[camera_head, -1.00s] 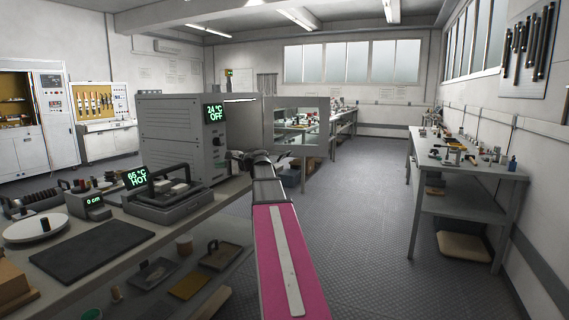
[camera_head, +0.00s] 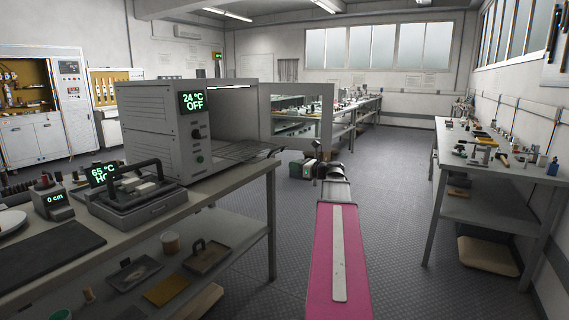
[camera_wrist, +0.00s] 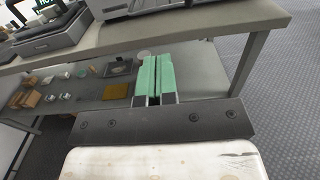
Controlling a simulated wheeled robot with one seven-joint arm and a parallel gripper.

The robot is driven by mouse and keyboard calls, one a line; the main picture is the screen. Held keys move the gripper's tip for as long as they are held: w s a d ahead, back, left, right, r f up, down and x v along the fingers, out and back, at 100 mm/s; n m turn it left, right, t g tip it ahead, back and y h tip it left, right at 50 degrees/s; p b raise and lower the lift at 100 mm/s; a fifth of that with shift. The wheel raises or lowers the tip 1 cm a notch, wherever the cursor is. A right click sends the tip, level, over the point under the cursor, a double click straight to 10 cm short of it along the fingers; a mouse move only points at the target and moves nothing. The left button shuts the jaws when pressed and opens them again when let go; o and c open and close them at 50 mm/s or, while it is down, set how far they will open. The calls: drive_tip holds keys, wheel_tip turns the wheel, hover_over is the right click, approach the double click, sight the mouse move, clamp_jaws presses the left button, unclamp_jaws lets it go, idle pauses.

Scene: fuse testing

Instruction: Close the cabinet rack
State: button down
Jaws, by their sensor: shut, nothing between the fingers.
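The grey cabinet (camera_head: 165,125) stands on the left bench, with a display reading 24 °C OFF. Its door (camera_head: 327,115), with a window, is swung open to the right. A wire rack (camera_head: 245,151) shows at the open front and appears to stick out toward the right. My gripper (camera_head: 306,170) is right of the rack and apart from it, over the floor beyond the bench edge. In the wrist view my green-padded fingers (camera_wrist: 154,78) are shut and empty, seen against the lower shelf.
A hot plate (camera_head: 140,200) reading 65 °C stands in front of the cabinet on the bench (camera_head: 262,172). The lower shelf (camera_wrist: 205,85) holds trays and small items. Another bench (camera_head: 480,210) stands at the right. The floor (camera_head: 400,190) between them is clear.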

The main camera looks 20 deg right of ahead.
sight(262, 160)
drive_tip(key=x, duration=1.3)
drive_tip(key=shift+w+a, duration=0.15)
drive_tip(key=shift+a, duration=0.05)
